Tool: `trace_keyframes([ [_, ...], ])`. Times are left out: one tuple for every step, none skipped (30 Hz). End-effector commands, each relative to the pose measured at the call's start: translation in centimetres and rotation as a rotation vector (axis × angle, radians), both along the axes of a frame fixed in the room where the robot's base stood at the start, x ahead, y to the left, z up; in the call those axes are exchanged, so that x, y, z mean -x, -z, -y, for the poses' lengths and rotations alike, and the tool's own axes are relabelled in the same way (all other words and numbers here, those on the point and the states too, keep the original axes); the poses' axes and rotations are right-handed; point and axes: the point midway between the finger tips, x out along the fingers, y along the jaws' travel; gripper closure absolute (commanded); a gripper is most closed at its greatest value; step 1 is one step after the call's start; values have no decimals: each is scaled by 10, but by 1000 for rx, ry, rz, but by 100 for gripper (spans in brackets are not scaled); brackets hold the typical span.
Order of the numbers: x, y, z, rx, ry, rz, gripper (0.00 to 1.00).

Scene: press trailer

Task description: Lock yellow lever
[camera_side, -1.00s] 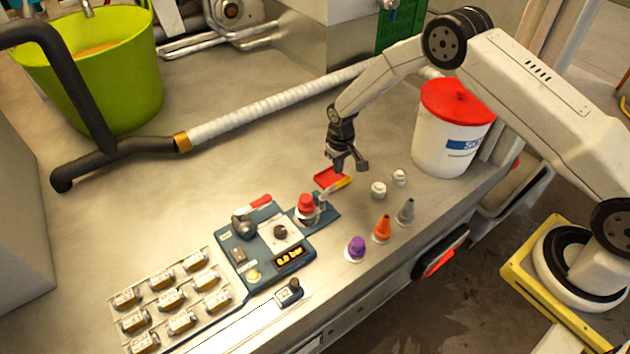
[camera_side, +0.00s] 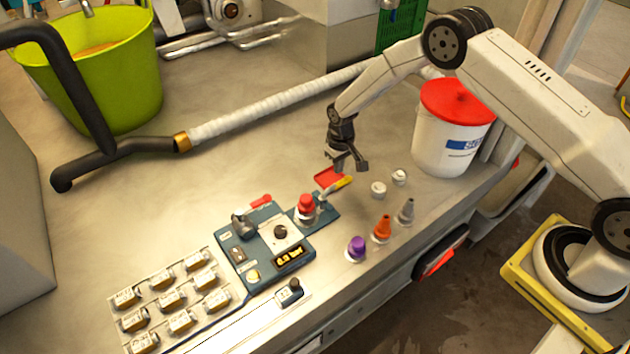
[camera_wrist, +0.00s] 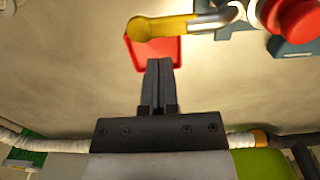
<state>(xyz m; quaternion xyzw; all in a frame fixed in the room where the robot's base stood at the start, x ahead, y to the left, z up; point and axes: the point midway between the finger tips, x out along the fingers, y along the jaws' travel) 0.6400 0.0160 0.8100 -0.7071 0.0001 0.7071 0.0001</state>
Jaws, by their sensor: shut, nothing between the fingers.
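The yellow lever (camera_wrist: 158,27) shows at the top of the wrist view, with its metal rod running right toward a red-capped part (camera_wrist: 297,18). In the side view the lever (camera_side: 343,182) lies beside a small red tray (camera_side: 327,176), at the right end of the blue panel. My gripper (camera_side: 349,167) is just above and behind the tray. In the wrist view my gripper (camera_wrist: 158,62) is shut and empty, its fingertips over the red tray (camera_wrist: 165,50), a little below the lever in the picture. I cannot tell whether the fingers touch anything.
The blue control panel (camera_side: 262,280) has a red-handled valve and a display. A white bucket with a red lid (camera_side: 450,135) stands behind. The bench between the hose (camera_side: 270,105) and panel is clear.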

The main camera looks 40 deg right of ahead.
Motion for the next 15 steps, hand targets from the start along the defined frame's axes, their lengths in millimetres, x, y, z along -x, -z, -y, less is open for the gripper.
trace_keyframes([
  [0,0,0,0,0,0,100],
  [0,0,0,0,0,0,100],
  [0,0,0,0,0,0,100],
  [0,0,0,0,0,0,100],
  [0,0,0,0,0,0,100],
  [0,0,0,0,0,0,100],
  [0,0,0,0,0,0,100],
  [0,0,0,0,0,0,100],
  [0,0,0,0,0,0,100],
  [0,1,0,0,0,0,100],
  [0,2,0,0,0,0,100],
  [0,3,0,0,0,0,100],
  [0,4,0,0,0,-1,100],
  [0,6,0,0,0,-1,100],
  [0,8,0,0,0,-1,100],
])
